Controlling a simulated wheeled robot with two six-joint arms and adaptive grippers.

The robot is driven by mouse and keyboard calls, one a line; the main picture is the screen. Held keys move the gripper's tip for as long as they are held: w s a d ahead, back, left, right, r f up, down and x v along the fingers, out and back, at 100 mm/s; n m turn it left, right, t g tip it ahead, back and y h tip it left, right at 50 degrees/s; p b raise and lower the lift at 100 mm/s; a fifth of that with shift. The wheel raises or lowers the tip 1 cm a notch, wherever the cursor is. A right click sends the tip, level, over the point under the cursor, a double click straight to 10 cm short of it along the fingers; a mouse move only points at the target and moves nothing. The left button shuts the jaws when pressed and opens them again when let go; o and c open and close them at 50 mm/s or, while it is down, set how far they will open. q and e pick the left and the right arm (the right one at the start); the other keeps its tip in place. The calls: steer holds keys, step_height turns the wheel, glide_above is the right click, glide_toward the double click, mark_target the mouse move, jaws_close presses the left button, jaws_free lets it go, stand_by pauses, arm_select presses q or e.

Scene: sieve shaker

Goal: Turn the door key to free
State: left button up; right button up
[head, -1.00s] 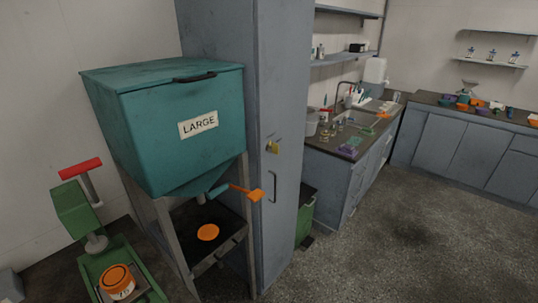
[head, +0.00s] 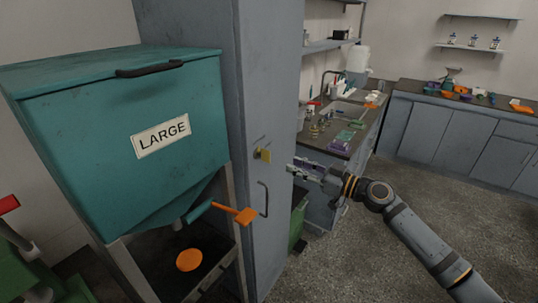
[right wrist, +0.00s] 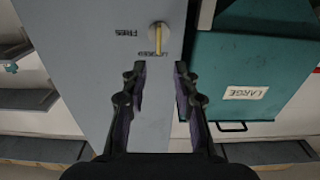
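The yellow door key (head: 264,155) sits in a lock on the tall grey-blue cabinet (head: 275,90), above its door handle (head: 263,199). In the right wrist view, which is upside down, the key (right wrist: 159,39) shows as an upright bar on a round pale plate. A "FREE" label (right wrist: 130,32) is beside the plate, and a second label, partly covered by the key's end, seems to read "LOCKED". My right gripper (head: 293,167) is open and empty, a short way off the door; its fingertips (right wrist: 160,68) are apart, lined up with the key and not touching it. My left gripper is out of view.
A teal "LARGE" hopper (head: 120,140) with an orange-ended lever (head: 235,214) stands left of the cabinet. A counter with a sink (head: 345,112) and small items is behind my right arm. The floor (head: 370,265) to the right is clear.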

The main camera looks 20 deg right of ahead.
mark_target(266, 156)
arm_select(q)
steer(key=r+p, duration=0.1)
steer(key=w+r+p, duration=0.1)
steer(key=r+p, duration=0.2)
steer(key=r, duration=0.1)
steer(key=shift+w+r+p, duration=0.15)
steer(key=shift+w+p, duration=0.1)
steer(key=shift+p, duration=0.1)
arm_select(e)
steer(key=x, duration=1)
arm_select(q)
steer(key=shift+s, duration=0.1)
arm_select(e)
steer(key=shift+f, duration=0.15)
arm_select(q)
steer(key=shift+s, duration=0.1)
arm_select(e)
steer(key=shift+d, duration=0.1)
jaws_close()
